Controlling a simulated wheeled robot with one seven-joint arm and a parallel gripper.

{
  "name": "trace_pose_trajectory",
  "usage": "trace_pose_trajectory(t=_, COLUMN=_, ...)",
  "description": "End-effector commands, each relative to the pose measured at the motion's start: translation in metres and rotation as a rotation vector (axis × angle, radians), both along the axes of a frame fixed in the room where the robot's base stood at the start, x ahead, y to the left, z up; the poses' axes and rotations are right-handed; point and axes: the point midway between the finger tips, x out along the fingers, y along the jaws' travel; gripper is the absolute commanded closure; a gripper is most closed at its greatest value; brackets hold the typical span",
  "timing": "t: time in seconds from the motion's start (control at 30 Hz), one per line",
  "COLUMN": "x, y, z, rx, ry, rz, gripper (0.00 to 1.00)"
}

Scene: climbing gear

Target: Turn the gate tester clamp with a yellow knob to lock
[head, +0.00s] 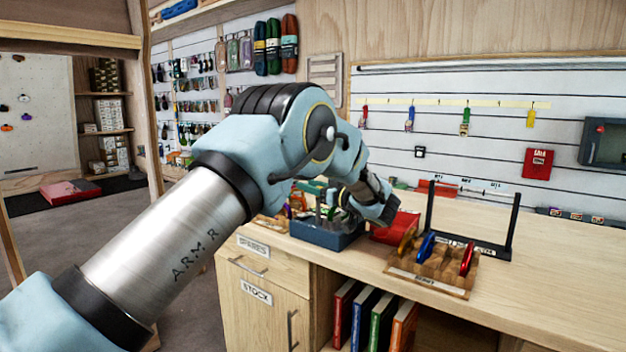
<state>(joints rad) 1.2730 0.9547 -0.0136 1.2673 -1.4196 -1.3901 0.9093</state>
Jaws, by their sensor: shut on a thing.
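My gripper (383,212) shows at the end of my arm, low over the bench and in front of a red item (397,229). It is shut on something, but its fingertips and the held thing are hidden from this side. I cannot make out the gate tester clamp or its yellow knob; my gripper and arm cover part of that area. A yellow piece (406,243) stands on the wooden sorting rack (430,279), just right of and below my gripper, too small to identify as a knob.
A blue-grey bin (326,238) of gear stands left of my gripper. Blue (427,247) and red (467,257) pieces stand on the rack. A black frame (509,224) rises behind it. The bench (560,285) is clear at right.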

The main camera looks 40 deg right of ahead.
Motion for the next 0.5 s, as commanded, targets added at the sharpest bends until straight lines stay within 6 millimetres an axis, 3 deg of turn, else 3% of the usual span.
trace_pose_trajectory(t=0.5, x=-0.0006, y=0.006, z=0.0012, rx=-0.003, ry=-0.004, rz=0.208, gripper=1.0)
